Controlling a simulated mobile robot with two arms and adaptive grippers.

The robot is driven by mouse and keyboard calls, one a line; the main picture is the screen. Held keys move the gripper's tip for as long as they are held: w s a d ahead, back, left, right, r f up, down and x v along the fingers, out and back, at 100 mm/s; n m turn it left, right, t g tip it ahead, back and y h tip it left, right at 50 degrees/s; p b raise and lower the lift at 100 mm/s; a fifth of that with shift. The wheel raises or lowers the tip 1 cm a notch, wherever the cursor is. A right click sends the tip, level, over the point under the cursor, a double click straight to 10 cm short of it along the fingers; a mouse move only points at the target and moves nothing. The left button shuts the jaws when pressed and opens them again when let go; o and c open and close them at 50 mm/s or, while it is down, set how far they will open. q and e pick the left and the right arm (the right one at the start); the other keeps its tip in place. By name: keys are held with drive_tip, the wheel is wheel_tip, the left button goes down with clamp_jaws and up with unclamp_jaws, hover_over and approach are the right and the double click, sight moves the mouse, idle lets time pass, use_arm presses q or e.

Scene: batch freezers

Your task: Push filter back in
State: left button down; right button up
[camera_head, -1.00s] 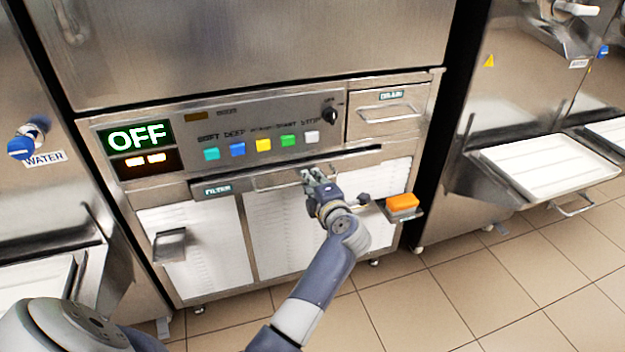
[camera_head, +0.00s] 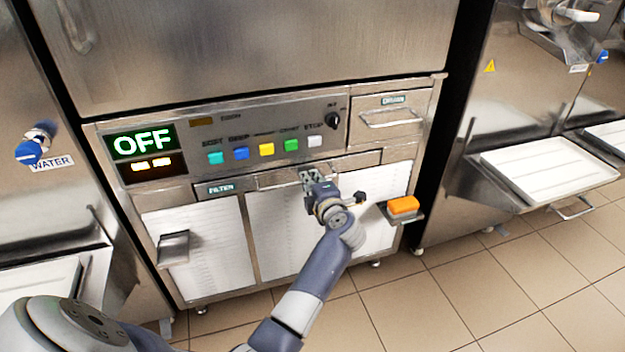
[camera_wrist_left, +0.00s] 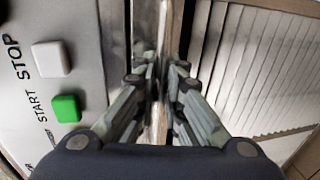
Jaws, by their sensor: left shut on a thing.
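The filter (camera_head: 222,189) is a wide, low metal drawer front with a dark "FILTER" label, below the button panel of the middle machine. Its front looks about level with the panel around it. My left gripper (camera_head: 311,176) is shut on the filter's bar handle (camera_head: 272,180), right of the label. In the left wrist view the two fingers (camera_wrist_left: 160,80) close around a narrow metal strip between the button panel and the white louvred panel. The fingers hide part of the handle. My right gripper is not in view.
The button panel (camera_head: 262,135) sits just above, with an "OFF" display (camera_head: 144,141) at left. A second drawer (camera_head: 393,115) is at upper right. A black knob (camera_head: 360,197) and an orange block on a bracket (camera_head: 403,206) stick out right of my gripper. Tiled floor lies in front.

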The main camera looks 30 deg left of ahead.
use_arm(q)
drive_tip(key=shift+a+r, duration=0.15)
drive_tip(key=shift+r, duration=0.05)
drive_tip(key=c, duration=2.1)
unclamp_jaws()
drive_tip(key=shift+w+a, duration=0.1)
drive_tip(key=shift+c, duration=0.2)
drive_tip(key=shift+o, duration=0.9)
drive_tip(key=shift+w+a+f, duration=0.1)
drive_tip(key=shift+a, duration=0.05)
drive_tip(key=shift+s+d+f, duration=0.1)
drive_tip(key=shift+s+d, duration=0.1)
drive_tip(key=shift+d, duration=0.15)
drive_tip(key=v, duration=0.7)
drive_tip(key=shift+r, duration=0.2)
